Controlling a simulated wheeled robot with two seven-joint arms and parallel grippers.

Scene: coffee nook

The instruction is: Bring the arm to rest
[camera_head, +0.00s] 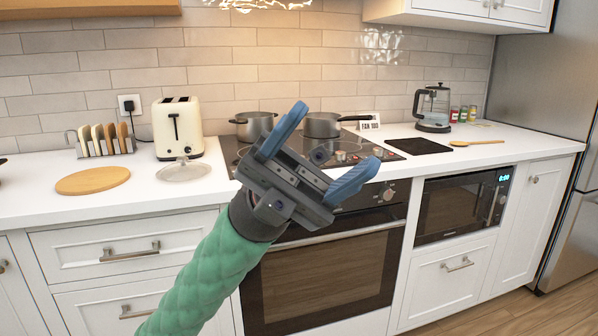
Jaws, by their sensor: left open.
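My left gripper (318,158) is at the end of my green-sleeved left arm, raised in the middle of the view in front of the stove. Its two blue fingers are spread apart with nothing between them. It hides part of the cooktop (392,155) and the upper part of the oven (322,272). My right gripper is not in the view.
The white counter (30,192) runs along the tiled wall. It holds a cream toaster (178,128), a toast rack (103,140), a round wooden board (92,180), pots (322,124) on the cooktop and a kettle (433,108). A microwave (455,207) sits below the counter at right.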

